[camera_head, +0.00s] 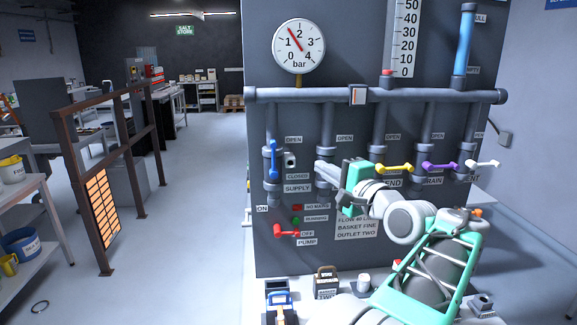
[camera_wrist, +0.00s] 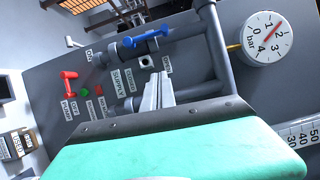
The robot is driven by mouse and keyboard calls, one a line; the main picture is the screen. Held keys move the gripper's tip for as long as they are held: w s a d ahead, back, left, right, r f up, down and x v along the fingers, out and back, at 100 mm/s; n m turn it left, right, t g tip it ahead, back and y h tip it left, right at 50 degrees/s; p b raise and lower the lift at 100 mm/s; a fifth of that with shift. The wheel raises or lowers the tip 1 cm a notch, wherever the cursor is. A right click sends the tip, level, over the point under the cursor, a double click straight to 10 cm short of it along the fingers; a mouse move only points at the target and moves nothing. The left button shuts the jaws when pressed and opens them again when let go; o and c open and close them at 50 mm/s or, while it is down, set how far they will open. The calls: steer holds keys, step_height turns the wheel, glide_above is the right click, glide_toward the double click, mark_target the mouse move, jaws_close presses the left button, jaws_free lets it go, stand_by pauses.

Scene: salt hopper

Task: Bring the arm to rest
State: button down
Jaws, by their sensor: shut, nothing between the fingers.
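My gripper (camera_head: 321,168) is shut and empty in front of the grey valve panel (camera_head: 350,255). My arm reaches up from the lower right, and the gripper points left. In the wrist view my gripper's grey fingers (camera_wrist: 160,88) lie together, pointing towards the supply valve's area. The blue supply handle (camera_head: 273,160) stands upright on its pipe, left of the fingertips and apart from them. It also shows in the wrist view (camera_wrist: 146,39). The gripper and wrist hide part of the second pipe and its valve.
Yellow (camera_head: 394,168), purple (camera_head: 440,167) and white (camera_head: 484,164) handles lie sideways, close to my arm. A red pump lever (camera_head: 287,232) sits lower left. The gauge (camera_head: 299,46) reads between 1 and 2 bar. Items stand below the panel.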

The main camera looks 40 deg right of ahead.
steer(key=w+a+f+n+g+y, duration=0.1)
steer(key=w+a+f+n+g, duration=0.2)
steer(key=a+f, duration=0.4)
steer(key=w+a+f+n+g+y, duration=0.1)
steer(key=w+a+f+n+g, duration=0.1)
steer(key=a+f+n, duration=0.45)
steer(key=w+a+f+n+g+y, duration=0.2)
steer(key=a+f+g, duration=0.15)
steer(key=a, duration=0.65)
steer(key=s+a+f+n+g+h, duration=0.1)
steer(key=s+a+f+n+g, duration=0.5)
steer(key=s, duration=0.9)
steer(key=a+f+n, duration=0.3)
steer(key=a+f, duration=0.2)
steer(key=f, duration=0.1)
steer(key=shift+a+f, duration=0.25)
steer(key=shift+f, duration=0.15)
